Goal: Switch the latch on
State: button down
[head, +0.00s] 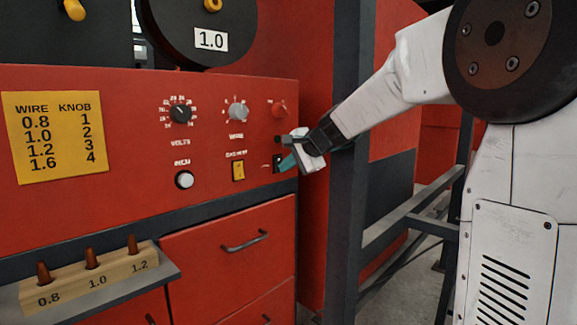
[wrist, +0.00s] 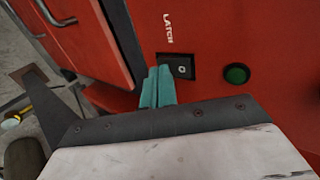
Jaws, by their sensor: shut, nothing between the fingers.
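The latch switch (wrist: 177,66) is a small black rocker in the red panel, beside the white LATCH lettering (wrist: 168,27) in the wrist view. A small round white mark shows on its face. In the head view the switch (head: 277,160) sits at the panel's right end, partly hidden by my gripper. My gripper (head: 287,162) is shut, with its teal fingers together. In the wrist view the fingertips (wrist: 158,72) are at the left edge of the switch, close to the panel. I cannot tell whether they touch it.
A green button (wrist: 236,74) is right of the switch in the wrist view. A yellow switch (head: 238,171), a white button (head: 184,180) and knobs (head: 238,111) are left of my gripper. A dark upright post (head: 347,220) stands close by my forearm. Drawers (head: 235,245) lie below.

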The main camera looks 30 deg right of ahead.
jog(key=shift+w+f, duration=0.1)
jog(key=shift+w, duration=0.05)
dwell(0.3)
jog(key=shift+r, duration=1)
jog(key=shift+a+f, duration=0.1)
jog(key=s+f+v, duration=0.1)
jog(key=v, duration=1.2)
jog(key=shift+s+d, duration=0.2)
jog(key=shift+d, duration=0.05)
jog(key=shift+f, duration=0.1)
